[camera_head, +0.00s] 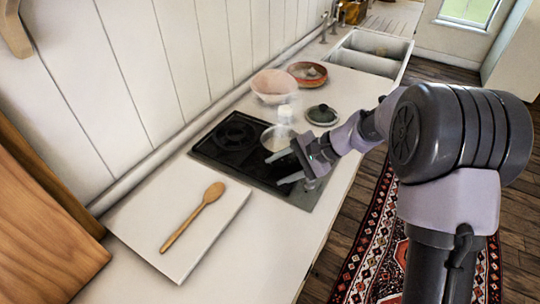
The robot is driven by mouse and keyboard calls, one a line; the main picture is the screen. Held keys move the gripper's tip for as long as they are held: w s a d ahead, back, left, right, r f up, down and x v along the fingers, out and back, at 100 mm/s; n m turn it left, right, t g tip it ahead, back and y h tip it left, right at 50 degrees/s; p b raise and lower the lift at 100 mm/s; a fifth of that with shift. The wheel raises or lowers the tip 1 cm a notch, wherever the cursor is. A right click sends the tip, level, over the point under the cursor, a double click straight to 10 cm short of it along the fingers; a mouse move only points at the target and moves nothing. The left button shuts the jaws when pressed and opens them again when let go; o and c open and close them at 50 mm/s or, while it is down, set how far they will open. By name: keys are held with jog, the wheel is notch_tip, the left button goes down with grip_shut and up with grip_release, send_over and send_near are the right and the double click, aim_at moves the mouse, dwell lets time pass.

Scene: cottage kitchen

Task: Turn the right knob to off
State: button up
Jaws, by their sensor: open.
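The black cooktop (243,149) is set in the white counter against the wall. A pot (277,137) stands on its far right part, with what looks like steam above it. My gripper (282,168) reaches in from the right over the cooktop's right side, in front of the pot. Its two fingers are apart and point left, with nothing seen between them. The right knob cannot be made out; the gripper and arm cover part of the cooktop's right edge.
A white board (176,243) with a wooden spoon (193,217) lies on the near counter. A dark lid (322,115), a pink bowl (274,86) and a reddish bowl (307,73) stand beyond the cooktop. A white sink (366,62) is farther back.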

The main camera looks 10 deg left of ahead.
jog(key=a+m+t+y, duration=0.1)
jog(key=m, duration=0.1)
jog(key=a+r+m+t+y+p, duration=0.1)
jog(key=m, duration=0.2)
jog(key=a+r+m+t+y, duration=0.1)
jog(key=m, duration=0.2)
jog(key=shift+w+y+p, duration=0.3)
jog(key=shift+y, duration=0.1)
jog(key=s+d+r+n+g+h+b, duration=0.1)
jog(key=s+d+r+n+h+b, duration=0.3)
jog(key=s, duration=0.5)
jog(key=s+d+r+n+h+b, duration=0.15)
jog(key=s+d+r+n, duration=0.35)
jog(key=s, duration=0.5)
jog(key=s+d+f+t+h+b, duration=0.1)
jog(key=s+d+f+t+h, duration=0.1)
jog(key=s+d+h, duration=0.4)
jog(key=s+d+t, duration=0.1)
jog(key=d, duration=0.4)
jog(key=shift+s+d+n+b, duration=0.3)
jog(key=shift+s+n+b, duration=0.05)
jog(key=shift+s+n, duration=0.05)
